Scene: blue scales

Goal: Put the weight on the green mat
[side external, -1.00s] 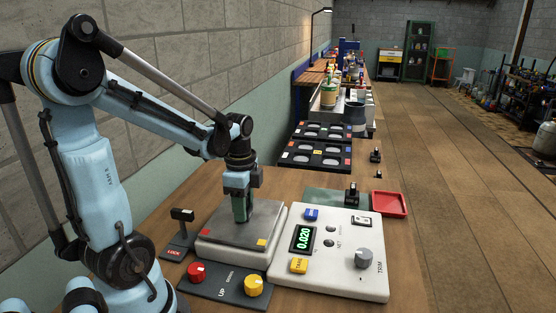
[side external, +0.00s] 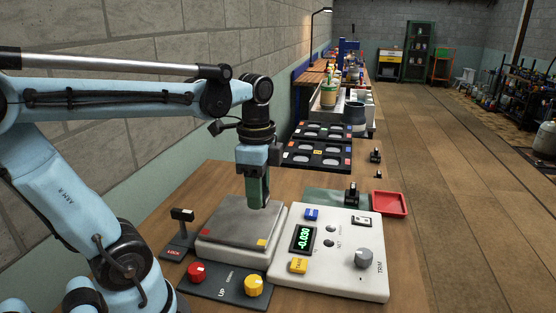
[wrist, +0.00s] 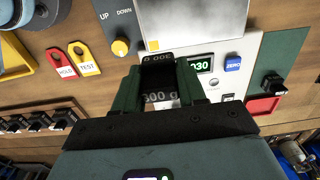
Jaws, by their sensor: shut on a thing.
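My gripper (side external: 257,190), with green fingers, is over the far part of the scale's metal pan (side external: 236,222). It also shows in the wrist view (wrist: 158,80), shut on a dark weight (wrist: 160,97) whose label seems to read 300 g or 500 g. In the side view the fingers mostly hide the weight, and the gap to the pan is hard to judge. The green mat (side external: 322,194) lies behind the scale's control panel, to the right of my gripper. It also shows at the right in the wrist view (wrist: 284,48).
The scale's display (side external: 303,239) reads about -0.030. A black knobbed piece (side external: 352,194) stands at the green mat, beside a red tray (side external: 389,204). Black racks (side external: 318,155) stand beyond. A lock lever (side external: 180,228) stands left of the pan.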

